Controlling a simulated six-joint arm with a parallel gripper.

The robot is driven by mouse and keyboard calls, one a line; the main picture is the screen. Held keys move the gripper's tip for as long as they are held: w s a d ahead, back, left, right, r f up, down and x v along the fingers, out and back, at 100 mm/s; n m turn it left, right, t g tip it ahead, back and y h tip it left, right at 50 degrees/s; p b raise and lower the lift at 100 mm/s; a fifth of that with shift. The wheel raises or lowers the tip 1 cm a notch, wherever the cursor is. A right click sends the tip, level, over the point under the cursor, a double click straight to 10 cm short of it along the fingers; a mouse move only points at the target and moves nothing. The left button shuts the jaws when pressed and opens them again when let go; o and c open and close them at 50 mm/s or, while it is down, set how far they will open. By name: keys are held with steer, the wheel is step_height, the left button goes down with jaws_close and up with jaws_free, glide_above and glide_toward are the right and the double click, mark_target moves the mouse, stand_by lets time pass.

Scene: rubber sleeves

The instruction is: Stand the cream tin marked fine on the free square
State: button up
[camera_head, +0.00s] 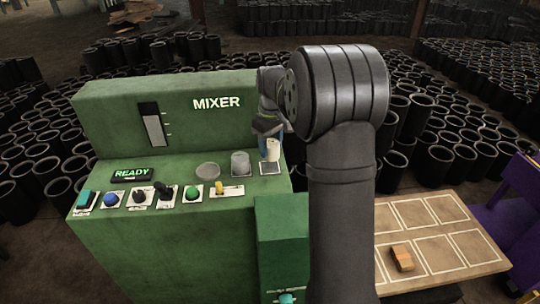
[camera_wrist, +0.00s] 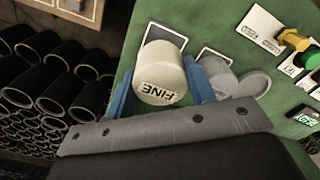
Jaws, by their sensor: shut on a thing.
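The cream tin marked FINE (camera_wrist: 160,78) is between the two blue fingers of my gripper (camera_wrist: 157,66), which is shut on it. In the head view the tin (camera_head: 273,150) looks upright at the right end of the green mixer's top, with my gripper (camera_head: 267,143) around it. A dark square with a white outline (camera_head: 270,169) shows just below the tin there, and the square (camera_wrist: 166,33) shows past the tin in the wrist view. I cannot tell whether the tin touches the surface. A grey tin (camera_head: 240,163) stands on the neighbouring square, left of it.
A flat grey disc (camera_head: 208,170) lies left of the grey tin. Knobs and buttons, including a green one (camera_head: 192,192) and a yellow lever (camera_head: 219,187), line the mixer's front edge. A wooden board (camera_head: 445,236) with outlined squares holds an orange-brown block (camera_head: 402,257). Black rubber sleeves surround everything.

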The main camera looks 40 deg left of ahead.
mark_target(270, 155)
steer(key=shift+a+f, duration=0.15)
steer(key=shift+f, duration=1.95)
steer(key=shift+f, duration=0.15)
steer(key=o, duration=1.1)
step_height(270, 155, up, 12)
steer(key=shift+r, duration=0.15)
